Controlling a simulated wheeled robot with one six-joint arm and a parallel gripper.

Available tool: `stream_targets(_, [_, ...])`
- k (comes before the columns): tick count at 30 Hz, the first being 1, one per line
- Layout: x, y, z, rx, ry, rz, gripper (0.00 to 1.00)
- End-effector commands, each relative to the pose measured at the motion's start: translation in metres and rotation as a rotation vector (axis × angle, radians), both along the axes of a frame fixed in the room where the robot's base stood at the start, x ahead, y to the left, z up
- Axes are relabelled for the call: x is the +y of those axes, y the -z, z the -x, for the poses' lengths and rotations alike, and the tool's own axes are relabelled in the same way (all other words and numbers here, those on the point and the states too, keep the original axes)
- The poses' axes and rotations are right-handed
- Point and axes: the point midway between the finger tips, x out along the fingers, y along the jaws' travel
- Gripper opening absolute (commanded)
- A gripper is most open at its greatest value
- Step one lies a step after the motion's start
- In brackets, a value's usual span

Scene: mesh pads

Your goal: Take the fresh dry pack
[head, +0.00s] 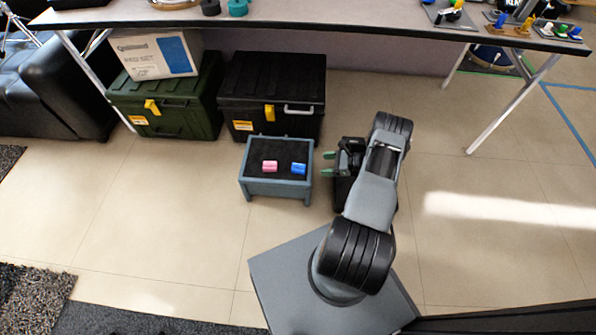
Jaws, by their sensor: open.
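A small pink pack (270,166) and a small blue pack (299,169) lie apart on the black pad of a grey-blue stand (275,188). The pink one is on the left, the blue one on the right. No writing on either can be read. My gripper (328,164) is just right of the stand, with its green-tipped fingers pointing left toward it. The fingers are apart with nothing between them. The blue pack is the nearer one to the fingers, a short gap away.
A black case (270,97) and a green case (165,115) stand behind the stand. A white box (155,55) sits on the green case. A long table (330,14) spans the back. The tiled floor left of the stand is clear.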

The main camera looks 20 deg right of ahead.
Motion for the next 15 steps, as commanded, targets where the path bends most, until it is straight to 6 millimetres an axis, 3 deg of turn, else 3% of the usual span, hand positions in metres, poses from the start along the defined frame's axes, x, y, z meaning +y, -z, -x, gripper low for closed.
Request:
stream_targets(6, [0.031,0.017,-0.021,0.001,-0.001,-0.001,0.77])
stream_targets(15, [0.051,0.027,-0.035,0.001,0.0,0.0,0.77])
